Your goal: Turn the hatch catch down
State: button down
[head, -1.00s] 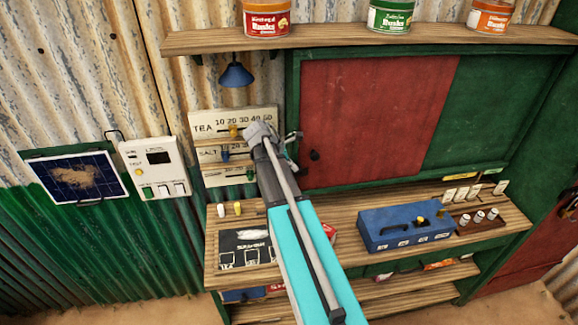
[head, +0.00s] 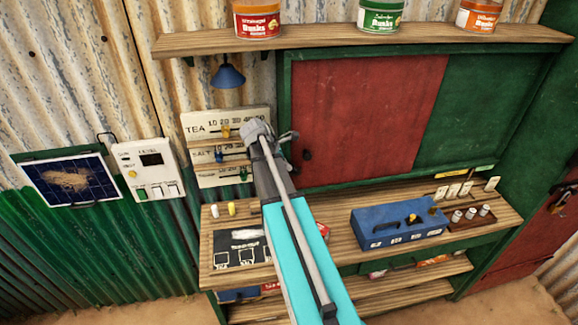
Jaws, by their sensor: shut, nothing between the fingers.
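The hatch has a red panel (head: 360,120) on the left and a green panel (head: 470,115) on the right, set in a green frame. A small dark round knob (head: 307,155) sits near the red panel's left edge. My gripper (head: 288,138) is at the hatch's left frame, just left of and slightly above that knob. Its fingers are small and dark in the view; they look shut and empty. I cannot make out the catch clearly; my gripper and arm cover part of the frame there. Whether the fingers touch it cannot be told.
A board with TEA and SALT sliders (head: 205,125) is left of my gripper, under a blue lamp (head: 228,76). A shelf (head: 330,42) with tins runs above. The counter (head: 335,200) below holds a blue box (head: 400,222). A solar panel (head: 67,180) hangs at left.

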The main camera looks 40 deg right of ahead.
jog(key=shift+w+a+f, duration=0.15)
jog(key=shift+w+a, duration=0.1)
jog(key=shift+a, duration=0.3)
jog(key=a+f+p+v, duration=0.1)
jog(key=p+v, duration=0.8)
jog(key=v, duration=0.4)
jog(key=shift+w+a+p, duration=0.25)
jog(key=shift+w+p, duration=0.15)
jog(key=shift+r, duration=0.1)
dwell(0.6)
